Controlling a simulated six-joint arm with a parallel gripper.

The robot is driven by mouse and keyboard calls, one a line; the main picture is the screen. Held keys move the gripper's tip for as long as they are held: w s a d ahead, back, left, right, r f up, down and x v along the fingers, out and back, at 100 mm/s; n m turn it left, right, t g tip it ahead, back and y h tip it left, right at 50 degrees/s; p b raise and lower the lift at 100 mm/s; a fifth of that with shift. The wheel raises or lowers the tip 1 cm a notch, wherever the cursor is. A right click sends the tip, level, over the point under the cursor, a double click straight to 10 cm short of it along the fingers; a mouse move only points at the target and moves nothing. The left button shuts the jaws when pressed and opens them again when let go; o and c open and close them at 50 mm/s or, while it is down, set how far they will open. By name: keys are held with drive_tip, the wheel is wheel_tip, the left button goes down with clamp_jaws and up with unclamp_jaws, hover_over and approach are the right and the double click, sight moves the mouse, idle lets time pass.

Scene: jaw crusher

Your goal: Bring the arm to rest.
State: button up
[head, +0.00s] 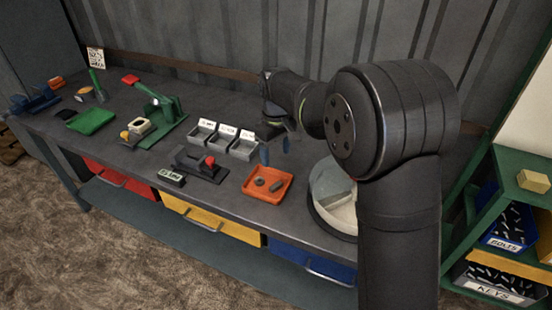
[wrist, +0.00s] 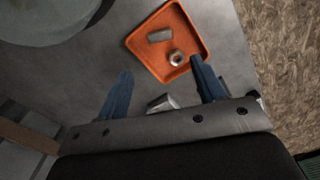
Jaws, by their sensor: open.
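My gripper (head: 275,150) hangs over the bench, left of my large dark arm links, with its two blue fingers pointing down. In the wrist view, the fingers (wrist: 161,70) stand apart, and nothing is clamped between their tips. A small grey piece (wrist: 160,102) shows between the fingers near the gripper body; I cannot tell what it is or how far below it lies. The orange tray (head: 247,183) lies near the front edge of the bench, apart from the fingers.
Three grey labelled bins (head: 222,143) stand left of my gripper. A black fixture with a red knob (head: 210,161) and a green press (head: 158,112) stand further left. A round pale-topped container (head: 330,190) sits beside my arm. A green rack (head: 485,205) is at right.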

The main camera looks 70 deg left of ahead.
sight(276, 185)
drive_tip(key=shift+f, duration=0.15)
wheel_tip(276, 185, down, 12)
drive_tip(key=shift+r, duration=1.8)
drive_tip(key=shift+f, duration=0.15)
